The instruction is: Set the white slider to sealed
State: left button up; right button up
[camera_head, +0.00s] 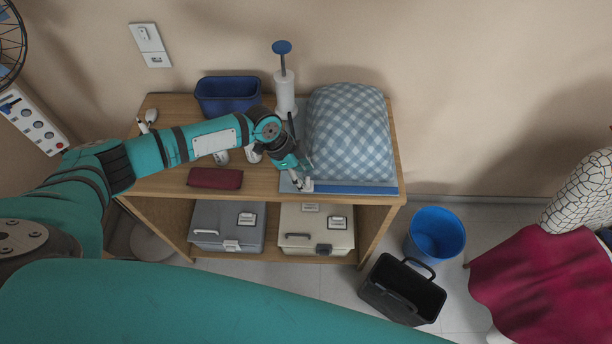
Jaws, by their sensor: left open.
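The white slider (308,184) is a small piece at the left part of the blue strip (352,189) along the front edge of a plump blue-and-white checked bag (350,137). The bag lies on the right side of the wooden shelf top. My left gripper (301,174) is open and points down at the left end of the strip, right beside the slider. It partly covers that end, and I cannot tell whether a finger touches the slider. My right gripper does not show.
A blue bin (228,96) and a dark red folded item (215,178) are also on the shelf top (160,182). Two boxes sit below. A blue bucket (437,232) and black basket (403,290) stand on the floor.

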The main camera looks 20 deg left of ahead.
aim_at(308, 183)
pick_arm(q)
jog(key=shift+x, duration=1.35)
grip_shut()
